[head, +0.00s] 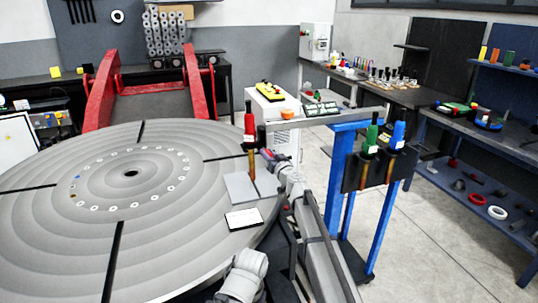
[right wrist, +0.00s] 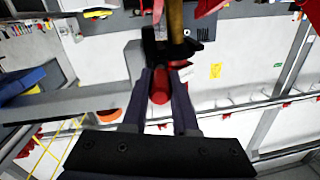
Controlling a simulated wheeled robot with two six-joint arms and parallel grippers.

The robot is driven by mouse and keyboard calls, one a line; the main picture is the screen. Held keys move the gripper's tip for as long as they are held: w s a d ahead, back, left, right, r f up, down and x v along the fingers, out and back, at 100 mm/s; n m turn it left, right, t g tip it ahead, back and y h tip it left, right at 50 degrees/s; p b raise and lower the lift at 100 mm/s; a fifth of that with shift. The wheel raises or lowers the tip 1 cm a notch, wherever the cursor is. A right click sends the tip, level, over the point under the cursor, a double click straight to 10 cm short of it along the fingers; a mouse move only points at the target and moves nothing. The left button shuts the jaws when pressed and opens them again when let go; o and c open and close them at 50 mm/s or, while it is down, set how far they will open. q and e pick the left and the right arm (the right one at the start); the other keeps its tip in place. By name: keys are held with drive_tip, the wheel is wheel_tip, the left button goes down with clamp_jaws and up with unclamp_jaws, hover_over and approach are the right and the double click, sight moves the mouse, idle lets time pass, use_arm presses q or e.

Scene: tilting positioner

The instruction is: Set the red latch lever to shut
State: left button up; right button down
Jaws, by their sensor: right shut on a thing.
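In the head view the red latch lever (head: 268,154) shows only as a small red patch by the right gripper's fingers, just beyond the rim of the round grey table. In the right wrist view its red round grip (right wrist: 160,88) sits between the two fingers. My right gripper (right wrist: 160,98) is shut on it. In the head view the right gripper (head: 270,157) comes in from the lower right. Most of the lever is hidden by the fingers, and its angle cannot be told.
A red-handled tool (head: 249,125) with a copper-coloured stem stands upright close beside the right gripper. A blue stand (head: 343,185) holds green and blue tools to the right. The ribbed round table (head: 150,215) fills the left. Open floor (head: 440,235) lies to the right.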

drive_tip(key=shift+s+a+m+t+h, duration=0.1)
drive_tip(key=shift+a+m+t+h, duration=0.25)
drive_tip(key=shift+m+h, duration=0.8)
drive_tip(key=shift+s+a+m+t+h, duration=0.15)
drive_tip(key=shift+a+m+h, duration=0.5)
drive_tip(key=shift+h, duration=1)
drive_tip(key=shift+a+m+t+h, duration=0.35)
drive_tip(key=shift+m+h, duration=0.55)
drive_tip(key=shift+h, duration=0.5)
drive_tip(key=c, duration=0.7)
unclamp_jaws()
drive_tip(key=shift+s, duration=0.1)
drive_tip(key=s, duration=0.7)
drive_tip(key=shift+s+a, duration=0.25)
drive_tip(key=shift+s, duration=0.1)
